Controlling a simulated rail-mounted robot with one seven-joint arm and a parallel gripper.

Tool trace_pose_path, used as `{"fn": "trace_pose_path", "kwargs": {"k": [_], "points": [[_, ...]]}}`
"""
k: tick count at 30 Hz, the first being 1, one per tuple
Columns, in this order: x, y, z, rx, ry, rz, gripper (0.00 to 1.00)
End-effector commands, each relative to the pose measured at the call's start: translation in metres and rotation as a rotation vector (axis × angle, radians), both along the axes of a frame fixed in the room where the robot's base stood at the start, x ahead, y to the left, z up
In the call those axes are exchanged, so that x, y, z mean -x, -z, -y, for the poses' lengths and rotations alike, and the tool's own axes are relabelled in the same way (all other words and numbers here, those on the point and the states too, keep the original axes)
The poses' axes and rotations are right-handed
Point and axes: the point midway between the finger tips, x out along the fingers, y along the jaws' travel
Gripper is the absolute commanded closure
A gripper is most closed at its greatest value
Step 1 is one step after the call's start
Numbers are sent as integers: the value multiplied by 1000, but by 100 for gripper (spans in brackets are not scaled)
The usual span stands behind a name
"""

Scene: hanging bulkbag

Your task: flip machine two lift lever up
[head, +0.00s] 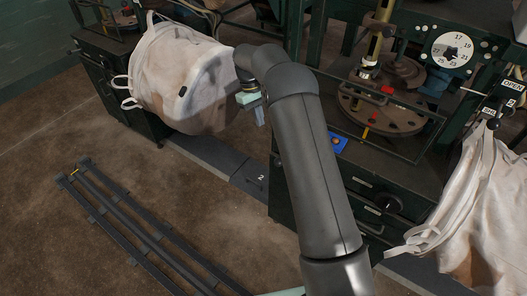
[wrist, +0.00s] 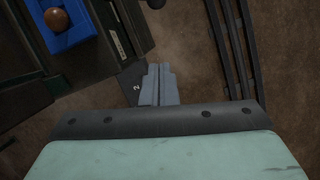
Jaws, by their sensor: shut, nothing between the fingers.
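My gripper (head: 259,116) hangs with its fingers pointing down, beside the right side of the left white bag, above the floor plate marked 2 (head: 241,177). In the wrist view its two grey fingers (wrist: 158,86) are together with nothing between them. The dark plate with the 2 (wrist: 133,87) shows just left of the fingertips, well below them. A small dark handle-like part shows by the 2 in the head view; I cannot tell whether it is the lift lever. A black-knobbed lever (head: 493,124) stands at the right by the OPEN sign, apart from my gripper.
A large white bag (head: 180,75) hangs at the left, close to my gripper. Another bag (head: 485,215) hangs at the right. The green machine carries a round table (head: 405,118), a dial (head: 451,50) and a blue box (head: 341,142). Dark rails (head: 130,222) lie on the floor.

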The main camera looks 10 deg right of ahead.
Motion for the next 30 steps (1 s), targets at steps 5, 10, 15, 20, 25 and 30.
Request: {"fn": "trace_pose_path", "kwargs": {"k": [5,10,15,20,25,30], "points": [[0,-1,0,0,0,0,100],[1,3,0,0,1,-1,100],[7,22,3,1,1,-3,100],[17,55,8,0,2,-4,100],[26,89,13,0,2,-4,100],[46,97,25,1,2,-1,100]]}}
